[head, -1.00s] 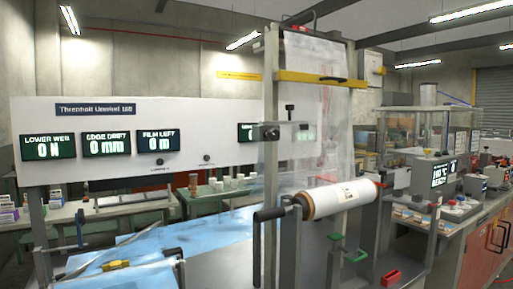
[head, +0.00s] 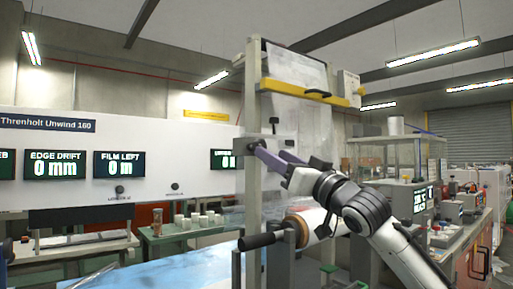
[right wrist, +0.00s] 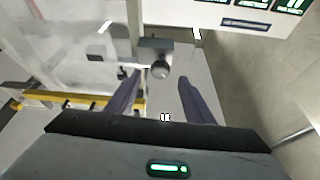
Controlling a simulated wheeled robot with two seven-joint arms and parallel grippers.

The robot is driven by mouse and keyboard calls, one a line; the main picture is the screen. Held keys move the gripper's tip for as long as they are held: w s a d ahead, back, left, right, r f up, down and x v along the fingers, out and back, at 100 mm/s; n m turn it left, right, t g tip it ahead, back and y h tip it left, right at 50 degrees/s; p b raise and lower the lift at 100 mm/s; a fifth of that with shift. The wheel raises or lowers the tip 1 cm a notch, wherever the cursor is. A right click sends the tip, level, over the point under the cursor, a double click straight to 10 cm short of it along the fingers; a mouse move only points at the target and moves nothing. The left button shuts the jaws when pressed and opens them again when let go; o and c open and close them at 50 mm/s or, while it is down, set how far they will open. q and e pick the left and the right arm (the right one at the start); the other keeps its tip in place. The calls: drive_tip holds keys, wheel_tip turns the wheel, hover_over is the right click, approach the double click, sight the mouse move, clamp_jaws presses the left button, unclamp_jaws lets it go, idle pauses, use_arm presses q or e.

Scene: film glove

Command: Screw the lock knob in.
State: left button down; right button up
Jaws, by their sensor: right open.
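The lock knob (right wrist: 160,68) is a dark round knob on a grey block (right wrist: 152,48) on the upright post; in the right wrist view it lies between my right fingertips, nearer the left one, with no finger clearly touching it. In the head view the block (head: 281,144) is partly covered by my right gripper (head: 272,155), which reaches in from the right. The right gripper is open and empty, with purple-grey fingers spread either side of the knob. The knob's depth in the block cannot be seen. My left gripper is not in view.
A film roll (head: 308,226) with a black crank handle (head: 262,240) sits below my right arm. A yellow bar (head: 290,90) crosses the frame above. The white display panel (head: 60,195) stands to the left, with blue film (head: 150,272) lying below it.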

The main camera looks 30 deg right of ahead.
drive_tip(key=p+x, duration=0.1)
drive_tip(key=x, duration=0.5)
drive_tip(key=shift+w+r+p, duration=0.1)
drive_tip(key=shift+w+p, duration=0.3)
drive_tip(key=shift+w+a+r, duration=0.1)
drive_tip(key=shift+w, duration=0.2)
drive_tip(key=c, duration=1.1)
drive_tip(key=shift+o, duration=0.2)
drive_tip(key=shift+m, duration=0.5)
